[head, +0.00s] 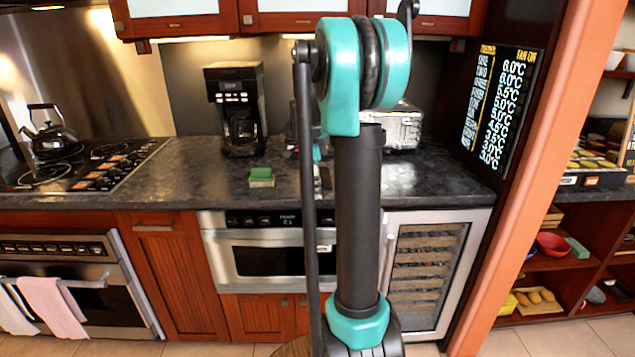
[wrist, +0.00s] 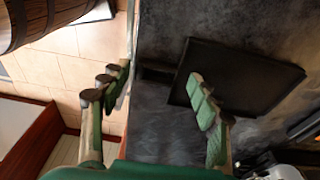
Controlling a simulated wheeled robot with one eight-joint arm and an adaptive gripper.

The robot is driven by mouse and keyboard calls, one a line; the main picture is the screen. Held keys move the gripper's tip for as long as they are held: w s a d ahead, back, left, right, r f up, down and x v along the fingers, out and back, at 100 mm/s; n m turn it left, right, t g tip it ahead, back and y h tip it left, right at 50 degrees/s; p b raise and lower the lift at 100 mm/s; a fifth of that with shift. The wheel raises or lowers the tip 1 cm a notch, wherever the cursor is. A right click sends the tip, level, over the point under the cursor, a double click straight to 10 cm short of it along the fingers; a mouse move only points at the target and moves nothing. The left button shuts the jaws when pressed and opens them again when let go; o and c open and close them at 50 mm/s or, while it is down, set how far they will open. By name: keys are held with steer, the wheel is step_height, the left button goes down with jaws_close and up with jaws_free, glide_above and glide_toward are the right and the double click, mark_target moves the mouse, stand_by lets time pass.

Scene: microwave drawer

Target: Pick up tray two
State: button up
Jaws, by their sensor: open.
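A flat black tray (wrist: 255,75) lies on the dark countertop in the wrist view. It is rectangular with a thin raised rim, and I cannot read any label on it. My gripper (wrist: 155,88) is open, with its green fingers spread and nothing between them but the countertop edge. The right finger overlaps the tray's near-left side in the picture; I cannot tell whether it touches. The left fingers are over the tiled floor, beyond the counter edge. In the head view my arm blocks part of the counter, and I cannot make out the tray there.
The countertop (head: 190,185) holds a coffee maker (head: 237,105), a green sponge-like block (head: 262,175) and a silver appliance (head: 403,128). A kettle (head: 50,135) stands on the stove at left. A wooden barrel-like object (wrist: 35,18) is at the wrist view's upper left.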

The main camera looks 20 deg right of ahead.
jaws_close()
stand_by(0.4)
steer(key=shift+r, duration=0.15)
